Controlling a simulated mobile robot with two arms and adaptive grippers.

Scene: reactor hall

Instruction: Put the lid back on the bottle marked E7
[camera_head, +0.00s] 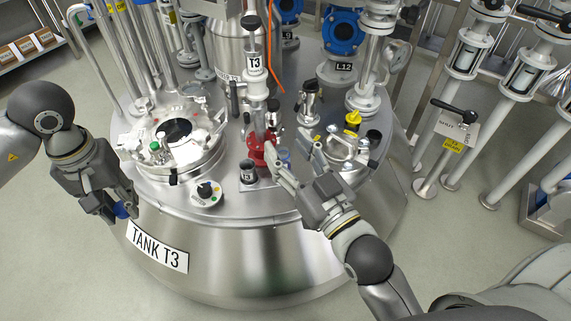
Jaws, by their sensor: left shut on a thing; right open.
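My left gripper (127,208) is shut on a small blue thing (122,211), mostly hidden by the fingers, at the left front edge of the tank top. I cannot tell for sure that it is the lid. My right gripper (289,148) is open above the tank top, its fingers spread and pointing away from me. No E7 mark is readable in this view.
The steel tank top (225,209) carries a round glass-port hatch (178,150), a red valve part (258,152), a small dark-topped fitting (248,170) and a black knob on a plate (206,191). Several upright pipes and blue-flanged valves (342,32) crowd the back.

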